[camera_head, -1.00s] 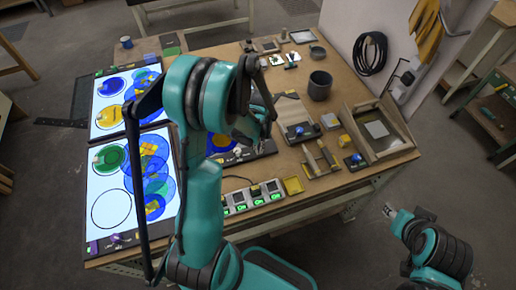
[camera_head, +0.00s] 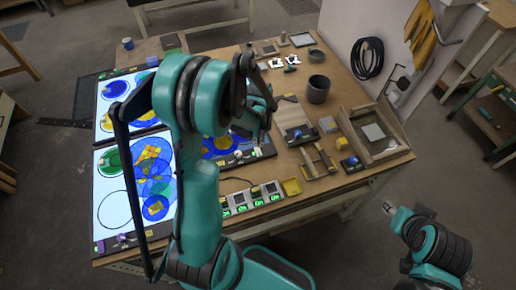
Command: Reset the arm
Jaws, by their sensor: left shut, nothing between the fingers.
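My left arm (camera_head: 200,200), teal and black, rises through the middle of the head view and bends over the workbench. My left gripper (camera_head: 258,142) is at its far end, above the dark panel (camera_head: 222,146) with blue and yellow glass colours. It is shut with nothing seen in it, and the arm hides part of it. My right arm (camera_head: 442,248) is folded at the lower right, off the bench. Its end (camera_head: 389,208) is small in view, and its finger state cannot be made out.
Lit panels (camera_head: 111,208) with blue, yellow and green circles cover the bench's left side. Floor is clear between bench and right arm.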

